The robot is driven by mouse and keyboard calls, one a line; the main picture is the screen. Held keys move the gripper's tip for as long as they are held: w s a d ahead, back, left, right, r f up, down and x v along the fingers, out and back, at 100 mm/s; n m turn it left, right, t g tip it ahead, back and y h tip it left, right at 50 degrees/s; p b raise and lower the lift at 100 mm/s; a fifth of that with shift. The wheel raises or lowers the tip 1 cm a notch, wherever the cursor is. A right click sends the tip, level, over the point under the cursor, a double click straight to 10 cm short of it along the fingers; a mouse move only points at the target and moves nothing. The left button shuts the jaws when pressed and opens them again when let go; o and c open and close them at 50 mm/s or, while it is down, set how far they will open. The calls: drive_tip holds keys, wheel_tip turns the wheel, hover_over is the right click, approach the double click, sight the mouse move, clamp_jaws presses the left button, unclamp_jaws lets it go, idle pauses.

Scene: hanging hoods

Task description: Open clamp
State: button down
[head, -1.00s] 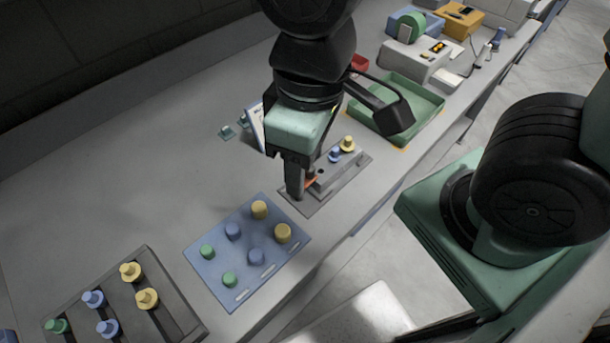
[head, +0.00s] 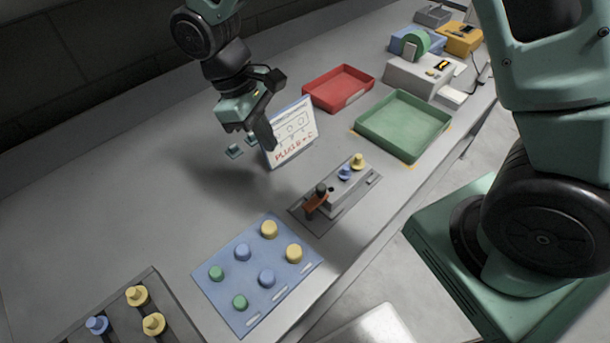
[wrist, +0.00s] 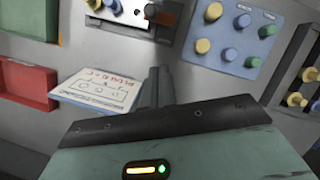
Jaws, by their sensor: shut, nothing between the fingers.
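The clamp (head: 318,203) has an orange lever and a dark knob. It stands at the near-left end of a grey fixture (head: 338,197) on the bench. A blue peg (head: 345,173) and a yellow peg (head: 358,161) sit at the fixture's far end. The clamp (wrist: 162,17) also shows at the top of the wrist view. My gripper (head: 268,136) is shut and empty, raised behind and to the left of the clamp, apart from it. Its fingers (wrist: 155,86) point toward the fixture in the wrist view. I cannot tell whether the lever presses on anything.
A tilted white sign (head: 290,133) stands close by my gripper. A blue board (head: 230,300) with several coloured knobs lies nearer. A green tray (head: 405,125) and a red tray (head: 338,88) lie behind. A dark rack (head: 120,305) holds pegs at the lower left.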

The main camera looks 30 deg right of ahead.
drive_tip(key=shift+w+d+f, duration=0.1)
drive_tip(key=shift+w+f, duration=0.1)
drive_tip(key=shift+w, duration=0.1)
drive_tip(key=shift+s+f, duration=0.1)
drive_tip(key=p, duration=0.4)
hover_over(316, 197)
drive_tip(key=w+a, duration=0.1)
drive_tip(key=w, duration=0.1)
drive_tip(key=shift+w+a+f, duration=0.1)
drive_tip(key=shift+f, duration=2.25)
drive_tip(key=shift+w+a+f, duration=0.1)
drive_tip(key=shift+f, duration=2.2)
